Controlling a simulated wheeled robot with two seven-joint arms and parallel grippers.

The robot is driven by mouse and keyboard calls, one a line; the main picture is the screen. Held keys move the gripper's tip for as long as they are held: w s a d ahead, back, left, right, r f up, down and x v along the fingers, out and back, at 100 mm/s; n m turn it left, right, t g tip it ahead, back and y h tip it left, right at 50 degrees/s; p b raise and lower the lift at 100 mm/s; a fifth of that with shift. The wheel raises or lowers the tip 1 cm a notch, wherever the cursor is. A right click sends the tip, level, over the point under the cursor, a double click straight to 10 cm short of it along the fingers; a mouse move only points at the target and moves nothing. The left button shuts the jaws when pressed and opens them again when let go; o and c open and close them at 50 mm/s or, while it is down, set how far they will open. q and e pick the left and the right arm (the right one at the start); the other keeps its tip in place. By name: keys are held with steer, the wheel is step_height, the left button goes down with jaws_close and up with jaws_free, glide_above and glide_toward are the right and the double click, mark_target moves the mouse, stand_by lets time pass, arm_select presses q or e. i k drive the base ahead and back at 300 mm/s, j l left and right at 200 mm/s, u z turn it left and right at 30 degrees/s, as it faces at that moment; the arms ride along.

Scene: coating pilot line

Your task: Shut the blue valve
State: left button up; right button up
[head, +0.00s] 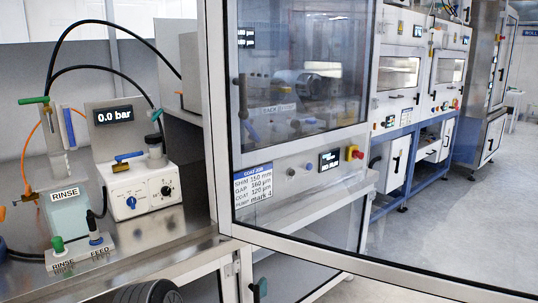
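Several blue parts show on the left bench in the head view, and I cannot tell for sure which is the blue valve. A blue lever handle (69,128) stands almost upright beside a clear vessel, near a green lever (33,100) that lies level. Another blue lever (129,156) lies nearly level on the white pump unit (140,192), under a display reading 0.0 bar. A blue-topped knob (95,239) stands at the label FEED, beside a green-topped knob (58,244) at RINSE. Neither of my grippers is in view.
A framed glass door (300,190) with a coat-job label crosses the middle and right. A pale box marked RINSE (68,218) stands on the steel bench (175,240). Black hoses arch above the pump unit. Cabinets line the back right, beside clear floor (460,220).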

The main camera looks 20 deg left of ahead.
mark_target(119, 158)
steer(key=i+j+u, duration=0.25)
steer(key=u, duration=0.2)
steer(key=i+j+u, duration=0.3)
steer(key=u, duration=0.15)
steer(key=i+j+u, duration=0.2)
steer(key=u, duration=0.2)
steer(key=i+j, duration=0.2)
steer(key=j, duration=0.15)
steer(key=i+j, duration=0.25)
steer(key=z, duration=1.5)
steer(key=k+j, duration=0.05)
